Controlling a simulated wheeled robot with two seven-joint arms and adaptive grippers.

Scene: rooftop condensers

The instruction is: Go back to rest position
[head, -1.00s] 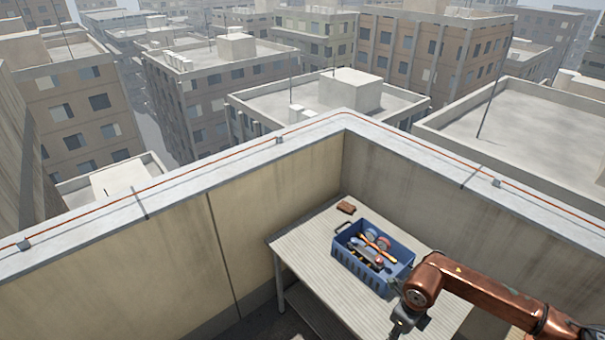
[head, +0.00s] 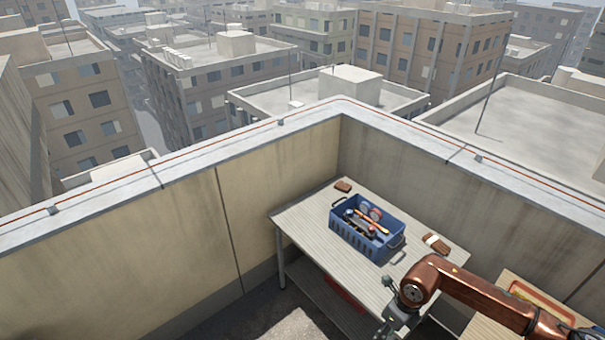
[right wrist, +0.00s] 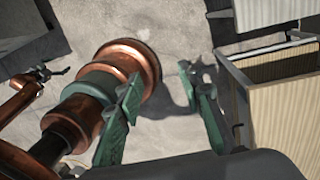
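My right arm comes in from the right in the head view, and its gripper (head: 396,312) hangs low beside the front right of the grey table (head: 310,238). In the right wrist view, its two green fingers (right wrist: 160,88) stand apart with nothing between them but pale floor behind. A small dark end piece on a copper arm at the left of that view looks like my left gripper (right wrist: 45,73); it is too small to read. My left arm is not in the head view.
A blue crate (head: 360,245) with several tools stands on the table. A brown block (head: 343,186) lies behind it, and a brown and white item (head: 436,243) lies to its right. A second table (head: 502,318) with an orange-rimmed tray (head: 542,299) is at right. Parapet walls (head: 290,190) close the corner.

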